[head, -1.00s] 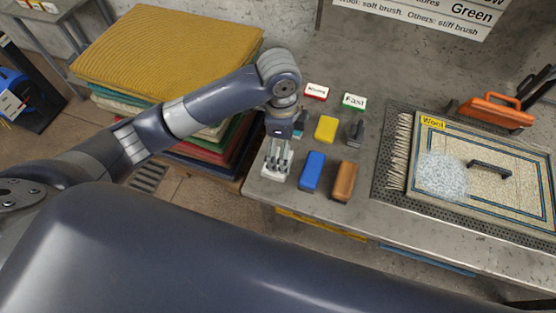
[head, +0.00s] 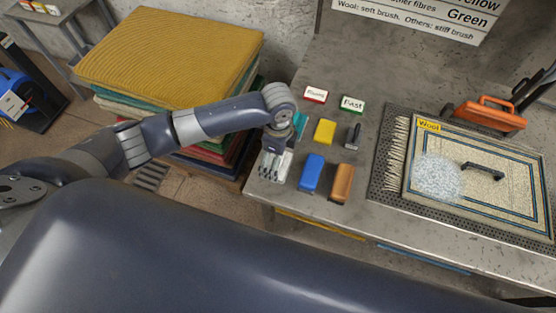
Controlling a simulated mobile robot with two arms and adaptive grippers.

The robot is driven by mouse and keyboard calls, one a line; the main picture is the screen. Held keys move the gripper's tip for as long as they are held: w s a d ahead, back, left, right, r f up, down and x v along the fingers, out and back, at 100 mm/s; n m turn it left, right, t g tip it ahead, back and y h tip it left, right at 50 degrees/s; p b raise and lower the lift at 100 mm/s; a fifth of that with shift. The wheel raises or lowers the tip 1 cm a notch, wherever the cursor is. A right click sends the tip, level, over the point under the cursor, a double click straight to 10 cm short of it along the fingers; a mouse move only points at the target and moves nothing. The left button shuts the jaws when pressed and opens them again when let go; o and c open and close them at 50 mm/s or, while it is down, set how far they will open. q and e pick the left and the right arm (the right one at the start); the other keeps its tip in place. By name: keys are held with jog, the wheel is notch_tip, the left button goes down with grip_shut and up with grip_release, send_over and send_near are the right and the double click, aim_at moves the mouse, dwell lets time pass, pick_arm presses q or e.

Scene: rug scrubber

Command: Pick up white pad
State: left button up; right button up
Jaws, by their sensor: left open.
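The white pad (head: 286,165) lies at the left end of the grey table, mostly hidden by my left gripper; a pale strip shows beside the fingers. My left gripper (head: 271,178) points down over it with its fingers apart. I cannot tell whether the fingers touch the pad or how far they are above it. My right gripper is not in view.
A teal item (head: 300,122) is close behind the gripper. Blue (head: 312,173) and brown (head: 342,183) blocks, a yellow block (head: 324,131) and a dark brush (head: 353,136) stand to the right. Stacked rugs (head: 165,55) are left; a rug sample (head: 485,205) lies right.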

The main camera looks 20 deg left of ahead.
pick_arm(q)
jog(key=shift+f, duration=0.65)
jog(key=c, duration=1.3)
jog(key=shift+c, duration=1.3)
jog(key=shift+s, duration=0.1)
jog(key=shift+r, duration=0.35)
notch_tip(320, 180, up, 9)
jog(key=shift+f+b, duration=0.15)
jog(key=shift+b, duration=1)
jog(key=shift+r, duration=0.35)
